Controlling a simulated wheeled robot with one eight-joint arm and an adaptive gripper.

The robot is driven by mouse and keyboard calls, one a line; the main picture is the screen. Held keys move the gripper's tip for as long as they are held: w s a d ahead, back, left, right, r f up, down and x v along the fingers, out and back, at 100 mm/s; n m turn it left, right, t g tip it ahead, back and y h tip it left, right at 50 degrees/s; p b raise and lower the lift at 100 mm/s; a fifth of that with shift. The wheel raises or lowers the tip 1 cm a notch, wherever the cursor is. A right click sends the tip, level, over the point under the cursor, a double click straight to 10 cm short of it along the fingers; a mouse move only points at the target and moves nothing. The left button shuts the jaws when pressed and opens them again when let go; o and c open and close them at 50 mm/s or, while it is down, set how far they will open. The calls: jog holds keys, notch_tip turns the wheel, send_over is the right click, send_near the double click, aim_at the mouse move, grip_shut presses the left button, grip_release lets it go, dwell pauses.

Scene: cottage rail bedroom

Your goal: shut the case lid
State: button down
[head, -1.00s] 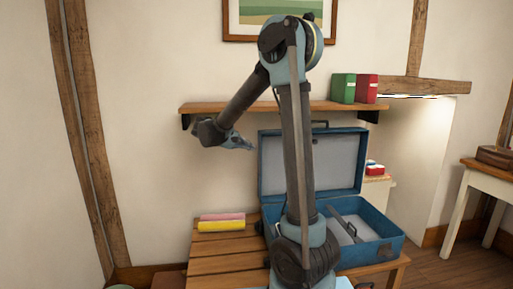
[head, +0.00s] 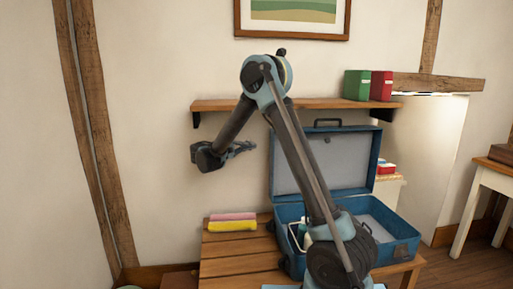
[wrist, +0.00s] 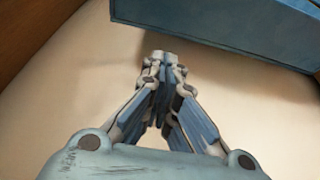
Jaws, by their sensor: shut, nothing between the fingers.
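The blue case (head: 400,243) stands open on a slatted wooden bench. Its lid (head: 350,165) is raised upright at the back, with a grey lining and a dark handle on top. Some small items show in the case's left part, and my arm hides some of its middle. My gripper (head: 246,148) is left of the lid, apart from it, below the wall shelf. In the wrist view my gripper (wrist: 163,58) has its fingertips together and empty. A blue panel, seemingly the lid (wrist: 225,28), crosses the top right there.
The wooden shelf (head: 230,104) above carries a green binder (head: 357,85) and a red binder (head: 381,86). Pink and yellow folded cloths (head: 232,222) lie on the bench (head: 225,250) left of the case. A white table (head: 485,180) stands at the right. Wall space left of my gripper is free.

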jog(key=x, duration=0.8)
jog(key=shift+w+d, duration=0.2)
jog(key=shift+d, duration=0.1)
